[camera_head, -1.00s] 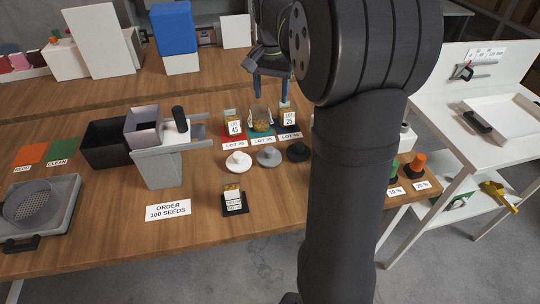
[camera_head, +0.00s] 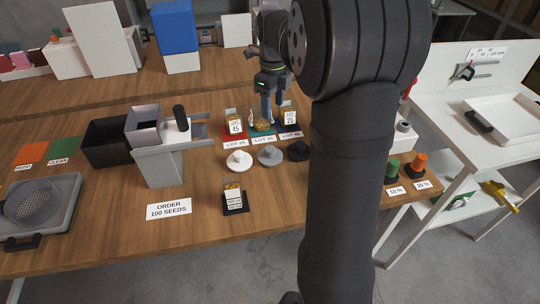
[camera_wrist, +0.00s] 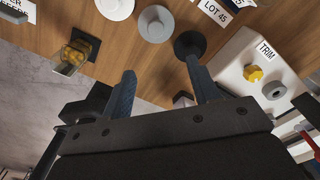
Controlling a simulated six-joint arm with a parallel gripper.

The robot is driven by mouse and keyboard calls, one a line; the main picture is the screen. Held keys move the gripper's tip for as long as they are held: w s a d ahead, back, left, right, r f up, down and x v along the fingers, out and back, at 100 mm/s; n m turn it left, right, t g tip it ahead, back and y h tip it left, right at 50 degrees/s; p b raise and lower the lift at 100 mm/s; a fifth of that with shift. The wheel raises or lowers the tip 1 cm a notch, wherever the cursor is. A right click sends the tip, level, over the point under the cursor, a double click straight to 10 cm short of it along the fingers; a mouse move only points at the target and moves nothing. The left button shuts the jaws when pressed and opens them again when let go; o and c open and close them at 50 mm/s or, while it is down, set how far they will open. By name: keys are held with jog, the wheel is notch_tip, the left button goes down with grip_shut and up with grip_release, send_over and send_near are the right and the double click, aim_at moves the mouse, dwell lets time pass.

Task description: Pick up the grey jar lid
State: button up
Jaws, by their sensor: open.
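The grey jar lid (camera_head: 270,156) lies on the wooden table between a white lid (camera_head: 238,161) and a black lid (camera_head: 298,151). In the wrist view the grey lid (camera_wrist: 155,24) shows at the top, beyond the fingertips, with the white lid (camera_wrist: 115,6) to its left and the black lid (camera_wrist: 189,43) to its right. My gripper (camera_head: 266,110) is open and empty, its fingers pointing down, and in the head view it overlaps the middle jar. In the wrist view its two blue fingers (camera_wrist: 161,70) are spread apart, not touching the grey lid.
Jars of seeds stand on coloured mats behind the lids, including the left jar (camera_head: 235,124) and right jar (camera_head: 289,116). A small jar on a black stand (camera_head: 235,203) is nearer the front. A white box labelled TRIM (camera_wrist: 240,50) is right of the black lid.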

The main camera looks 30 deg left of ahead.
send_over(270, 148)
jog(key=f, duration=1.2)
jog(key=shift+w+d, duration=0.25)
jog(key=shift+w, duration=0.05)
jog(key=shift+s+a+f, duration=0.1)
jog(key=shift+s+f, duration=0.1)
jog(key=shift+f, duration=1.2)
jog(key=shift+s+a+f, duration=0.1)
jog(key=shift+s+f, duration=0.05)
jog(key=shift+f, duration=1.2)
jog(key=c, duration=1)
